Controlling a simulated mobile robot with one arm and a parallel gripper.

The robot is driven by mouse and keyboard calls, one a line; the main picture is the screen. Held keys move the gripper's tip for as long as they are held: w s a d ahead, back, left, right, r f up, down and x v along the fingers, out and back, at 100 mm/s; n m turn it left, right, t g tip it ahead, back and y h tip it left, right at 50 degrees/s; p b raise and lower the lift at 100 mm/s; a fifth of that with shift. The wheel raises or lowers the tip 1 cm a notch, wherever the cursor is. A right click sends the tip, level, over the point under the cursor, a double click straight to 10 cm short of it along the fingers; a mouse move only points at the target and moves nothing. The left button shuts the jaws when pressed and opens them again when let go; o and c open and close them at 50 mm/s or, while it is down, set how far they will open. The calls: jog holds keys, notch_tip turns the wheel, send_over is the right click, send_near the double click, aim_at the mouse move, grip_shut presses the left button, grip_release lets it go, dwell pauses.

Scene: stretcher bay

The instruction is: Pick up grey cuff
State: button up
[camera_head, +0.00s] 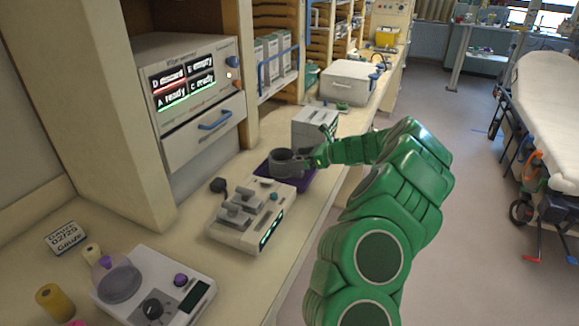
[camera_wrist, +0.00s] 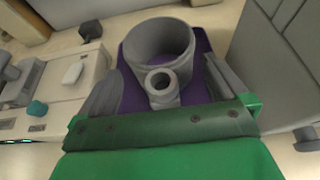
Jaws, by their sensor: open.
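The grey cuff (camera_head: 287,162) is a ring-shaped piece with a small round tube at its side. It lies on a purple mat (camera_head: 300,181) on the counter. In the wrist view the cuff (camera_wrist: 160,52) stands just ahead of my gripper (camera_wrist: 160,92), with its small tube nearest to me. My gripper is open, one grey finger on each side of the tube. I see a gap on both sides, so the fingers do not appear to press on it. In the head view my gripper (camera_head: 308,163) reaches the cuff from the right, its fingers partly hidden.
A white device with grey blocks (camera_head: 248,215) stands left of the mat. A grey box (camera_head: 315,128) stands close behind it. A cabinet with a display (camera_head: 190,85) is at the back left. A white device with a dial (camera_head: 155,285) is at the front.

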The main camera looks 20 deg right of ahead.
jog(key=shift+x, duration=1.1)
jog(key=shift+c, duration=0.2)
jog(key=c, duration=0.8)
jog(key=shift+r, duration=0.5)
notch_tip(320, 180, up, 3)
jog(key=shift+f, duration=0.2)
jog(key=s+a+r, duration=0.1)
jog(key=s+r, duration=0.2)
jog(key=s, duration=0.1)
jog(key=s+a+r, duration=0.1)
jog(key=s+r, duration=0.2)
jog(key=s, duration=0.2)
jog(key=s+a+r, duration=0.1)
jog(key=s+r, duration=0.2)
jog(key=s, duration=0.1)
jog(key=shift+s+a+r, duration=0.15)
jog(key=shift+s+r, duration=0.1)
jog(key=shift+s, duration=0.05)
